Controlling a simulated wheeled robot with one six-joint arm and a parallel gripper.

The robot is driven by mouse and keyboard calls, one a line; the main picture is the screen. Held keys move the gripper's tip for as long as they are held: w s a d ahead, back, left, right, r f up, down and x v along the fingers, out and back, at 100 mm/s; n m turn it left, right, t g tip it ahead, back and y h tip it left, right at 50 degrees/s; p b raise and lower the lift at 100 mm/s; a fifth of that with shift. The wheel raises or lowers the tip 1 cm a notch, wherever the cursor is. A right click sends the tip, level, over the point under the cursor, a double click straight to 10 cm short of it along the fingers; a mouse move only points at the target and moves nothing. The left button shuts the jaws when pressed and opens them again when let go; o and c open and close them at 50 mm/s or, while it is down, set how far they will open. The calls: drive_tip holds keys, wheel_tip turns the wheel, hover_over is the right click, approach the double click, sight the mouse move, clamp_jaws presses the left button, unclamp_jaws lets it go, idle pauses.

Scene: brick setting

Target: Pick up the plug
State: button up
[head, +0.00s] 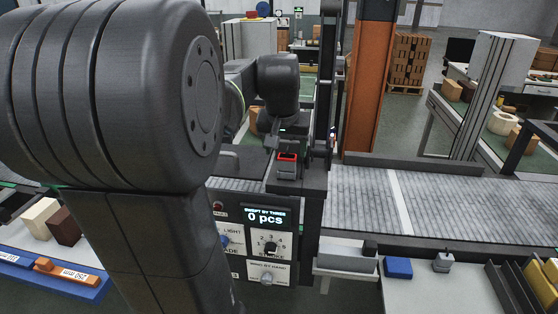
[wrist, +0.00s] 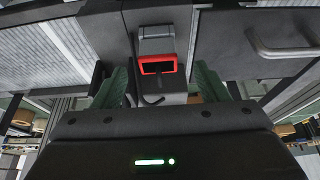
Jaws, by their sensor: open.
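A grey block with a red-rimmed dark face (wrist: 158,64) shows at the centre of the wrist view; I cannot tell whether it is the plug or its socket. A dark cable (wrist: 129,88) runs just below it. My gripper (wrist: 161,82) is open, with one green-padded finger on each side of the block's lower part; I cannot tell if either touches it. In the head view the red-rimmed block (head: 287,158) sits on a dark housing beside the conveyor, with my gripper (head: 291,137) close above and partly hiding it.
A control panel (head: 263,245) reading 0 pcs stands below the housing. The grey conveyor (head: 450,205) to the right is clear. A blue block (head: 398,267) and a small grey knobbed object (head: 443,261) lie on the front right surface. An orange post (head: 369,80) rises behind.

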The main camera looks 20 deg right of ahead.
sight(287, 156)
drive_tip(key=p+x, duration=0.1)
drive_tip(key=x, duration=0.4)
drive_tip(key=shift+d, duration=0.15)
drive_tip(key=shift+c, duration=0.5)
drive_tip(key=c, duration=1.1)
